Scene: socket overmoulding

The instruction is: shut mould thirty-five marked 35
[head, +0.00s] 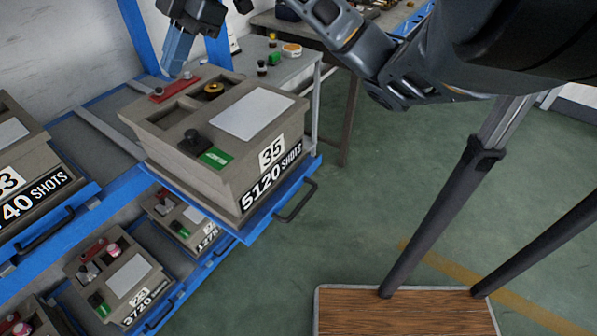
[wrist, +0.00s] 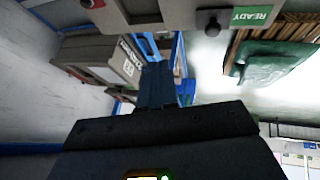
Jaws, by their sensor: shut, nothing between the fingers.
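Mould thirty-five (head: 190,165) is a grey-brown block marked 35 and 5120 SHOTS. It sits on a blue pull-out shelf (head: 262,215). Its top carries a pale plate (head: 252,114), a brass ring (head: 213,89), a red strip (head: 176,87), a dark knob (head: 192,137) and a green tag (head: 214,157). My gripper (head: 173,68) has its blue fingers together and empty, pointing down by the mould's far left corner. I cannot tell whether they touch it. The wrist view shows the fingers (wrist: 153,70) and a mould edge with a green READY tag (wrist: 250,15).
Another mould (head: 28,165) stands on the left. Lower shelves hold more moulds, one (head: 128,277) marked 3720. A grey table (head: 275,72) with small items stands behind. A wood-topped surface (head: 400,312) is at the bottom. Green floor is open to the right.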

